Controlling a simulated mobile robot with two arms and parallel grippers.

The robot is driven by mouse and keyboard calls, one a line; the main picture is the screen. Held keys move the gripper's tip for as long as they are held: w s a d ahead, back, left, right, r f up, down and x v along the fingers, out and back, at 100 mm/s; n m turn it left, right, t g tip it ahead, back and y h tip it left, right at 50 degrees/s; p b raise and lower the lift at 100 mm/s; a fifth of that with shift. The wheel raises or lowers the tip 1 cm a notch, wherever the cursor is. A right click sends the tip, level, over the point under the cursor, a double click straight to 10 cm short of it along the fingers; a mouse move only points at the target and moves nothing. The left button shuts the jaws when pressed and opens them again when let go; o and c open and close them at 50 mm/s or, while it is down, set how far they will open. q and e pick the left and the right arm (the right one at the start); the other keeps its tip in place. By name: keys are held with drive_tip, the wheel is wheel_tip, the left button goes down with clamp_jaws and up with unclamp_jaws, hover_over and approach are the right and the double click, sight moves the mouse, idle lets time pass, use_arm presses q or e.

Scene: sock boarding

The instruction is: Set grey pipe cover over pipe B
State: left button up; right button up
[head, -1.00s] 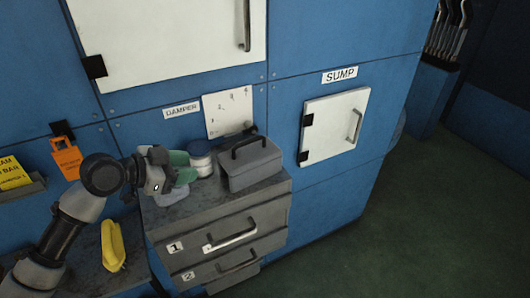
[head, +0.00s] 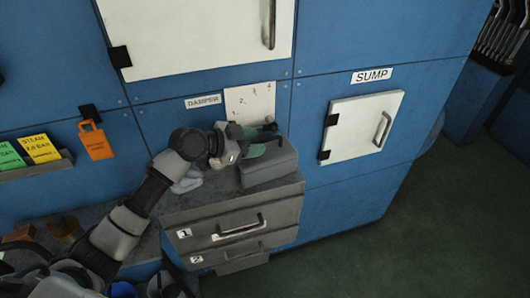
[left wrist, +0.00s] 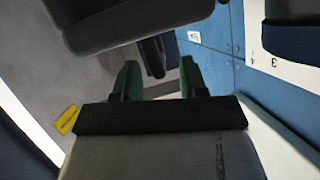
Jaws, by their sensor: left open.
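The grey pipe cover (head: 272,168), a dark grey box with a bar handle on top, sits on the drawer unit. It also shows large at the top of the left wrist view (left wrist: 120,25). My left gripper (head: 257,142) is open, its green fingertips at the top of the cover, by the handle. In the left wrist view, the dark handle (left wrist: 153,57) shows between my open fingertips (left wrist: 160,68). I cannot tell whether they touch it. My right gripper is not in view. I cannot make out pipe B.
The drawer unit (head: 275,217) has handles and labels 1 and 2. A pale item (head: 187,184) lies on its top, left of the cover. The white SUMP door (head: 345,143) is shut on the blue wall. An orange tag (head: 96,143) hangs at left. Open floor lies right.

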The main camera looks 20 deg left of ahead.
use_arm(q)
drive_tip(key=shift+x, duration=1.3)
clamp_jaws()
drive_tip(key=shift+r, duration=0.1)
